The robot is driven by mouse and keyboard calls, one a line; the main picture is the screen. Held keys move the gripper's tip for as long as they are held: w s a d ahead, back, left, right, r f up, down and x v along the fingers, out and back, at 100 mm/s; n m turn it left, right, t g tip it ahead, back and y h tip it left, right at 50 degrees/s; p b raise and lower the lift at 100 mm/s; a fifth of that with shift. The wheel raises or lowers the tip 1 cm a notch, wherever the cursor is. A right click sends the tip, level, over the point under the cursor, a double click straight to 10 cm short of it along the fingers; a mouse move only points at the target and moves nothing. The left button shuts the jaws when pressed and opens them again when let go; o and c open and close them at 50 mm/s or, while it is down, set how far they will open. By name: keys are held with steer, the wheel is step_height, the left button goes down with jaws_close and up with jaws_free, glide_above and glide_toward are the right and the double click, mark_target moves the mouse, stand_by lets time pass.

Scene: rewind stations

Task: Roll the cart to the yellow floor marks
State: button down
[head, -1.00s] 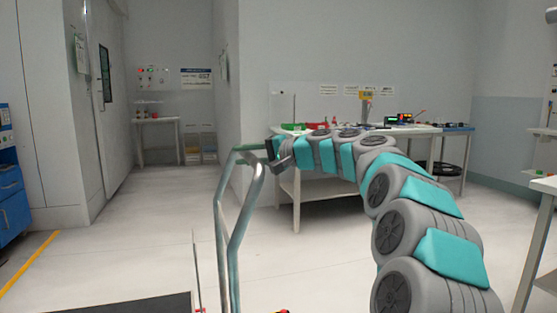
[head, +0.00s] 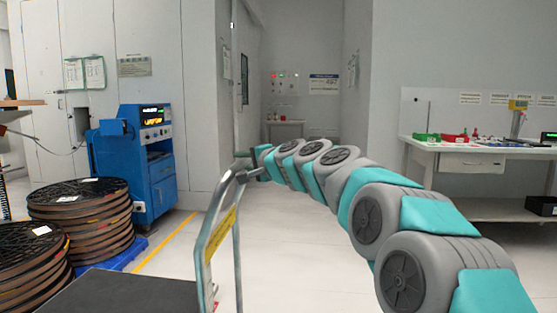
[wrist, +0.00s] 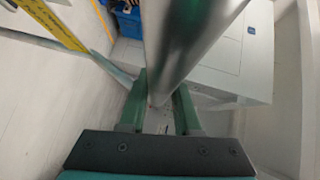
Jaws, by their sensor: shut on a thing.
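The cart shows its bent metal handle (head: 212,238) with a yellow label and its dark flat deck (head: 130,293) at the bottom left of the head view. My gripper (wrist: 160,104) is shut on the handle's tube (wrist: 185,45), which runs between its green fingers in the wrist view. In the head view the gripper is small at the handle's top, at the end of my arm. A yellow floor line (head: 165,243) runs beside the blue machine, left of the handle. I cannot tell if it belongs to the yellow floor marks.
Stacks of dark reels (head: 82,222) stand at the left, one on a blue pallet (head: 125,254), close to the cart's deck. A blue machine (head: 145,160) stands behind them. A white workbench (head: 470,150) is at the right. The floor between the handle and the back alcove is open.

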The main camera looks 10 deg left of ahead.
steer(key=a+p, duration=0.3)
steer(key=a, duration=1.1)
steer(key=shift+s+p, duration=0.15)
steer(key=shift+p, duration=0.2)
steer(key=shift+a, duration=0.1)
steer(key=c, duration=0.6)
jaws_free()
steer(key=shift+s, duration=0.1)
steer(key=b+v, duration=0.2)
steer(key=v, duration=0.5)
steer(key=shift+s+d, duration=0.15)
steer(key=shift+d, duration=0.15)
